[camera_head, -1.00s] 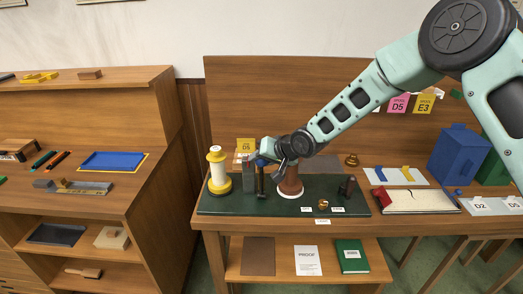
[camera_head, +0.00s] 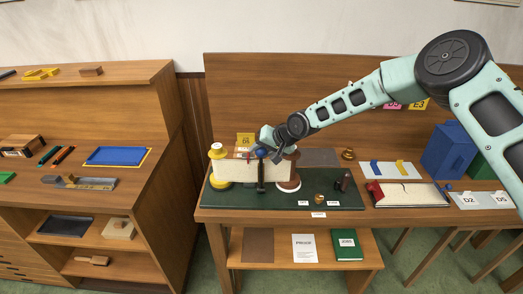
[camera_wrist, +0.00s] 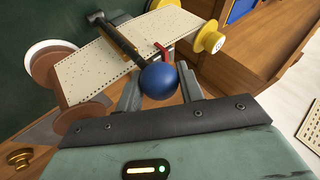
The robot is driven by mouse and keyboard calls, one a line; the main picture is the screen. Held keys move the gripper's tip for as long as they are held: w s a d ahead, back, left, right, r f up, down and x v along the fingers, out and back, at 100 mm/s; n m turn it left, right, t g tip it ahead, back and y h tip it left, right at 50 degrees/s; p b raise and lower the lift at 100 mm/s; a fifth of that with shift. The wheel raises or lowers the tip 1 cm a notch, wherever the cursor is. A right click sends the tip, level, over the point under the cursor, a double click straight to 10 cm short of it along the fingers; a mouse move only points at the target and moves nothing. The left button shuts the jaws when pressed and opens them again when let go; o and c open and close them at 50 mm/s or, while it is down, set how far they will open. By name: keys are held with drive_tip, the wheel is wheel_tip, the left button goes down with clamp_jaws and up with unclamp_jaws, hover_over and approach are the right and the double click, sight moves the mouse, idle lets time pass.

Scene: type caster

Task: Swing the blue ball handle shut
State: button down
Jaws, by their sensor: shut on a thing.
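The blue ball handle (camera_wrist: 158,80) is large in the wrist view, on the end of a dark rod (camera_wrist: 116,36). It also shows in the head view (camera_head: 261,153). My gripper (camera_wrist: 160,88) is shut on the ball, with a finger at either side of it. A perforated cream paper band (camera_wrist: 110,68) stretches between the yellow spool (camera_head: 219,167) on the left and the brown spool (camera_head: 290,178) on the right. The rod crosses in front of this band. A small red piece (camera_wrist: 163,50) shows beside the rod.
The caster stands on a dark green mat (camera_head: 320,190) on the wooden table. The shelf below holds a PROOF sheet (camera_head: 305,248) and a green book (camera_head: 345,244).

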drive_tip(key=c, duration=0.9)
unclamp_jaws()
drive_tip(key=shift+f, duration=0.25)
drive_tip(key=shift+r, duration=0.1)
drive_tip(key=shift+s+d+r, duration=0.15)
drive_tip(key=shift+d+r, duration=0.1)
drive_tip(key=shift+r, duration=0.1)
drive_tip(key=b+v, duration=0.5)
drive_tip(key=v, duration=1.1)
drive_tip(key=shift+s+r, duration=0.2)
drive_tip(key=s+a+f+n+g+h+b, duration=0.1)
drive_tip(key=s+a+f+n+g+h, duration=0.1)
drive_tip(key=s, duration=0.6)
drive_tip(key=s+a+f+n+g+h+b, duration=0.1)
drive_tip(key=s+a+f+n+b, duration=0.15)
drive_tip(key=s, duration=0.65)
drive_tip(key=s+d+n+h, duration=0.1)
drive_tip(key=s+d, duration=0.2)
drive_tip(key=s, duration=0.4)
drive_tip(key=s+d+f+n+g+h+b, duration=0.1)
drive_tip(key=s+d, duration=0.1)
drive_tip(key=s, duration=0.5)
drive_tip(key=s+d+n+g+h+b, duration=0.1)
drive_tip(key=s+d, duration=0.2)
drive_tip(key=s, duration=0.5)
drive_tip(key=shift+d+f, duration=0.25)
drive_tip(key=shift+d, duration=0.05)
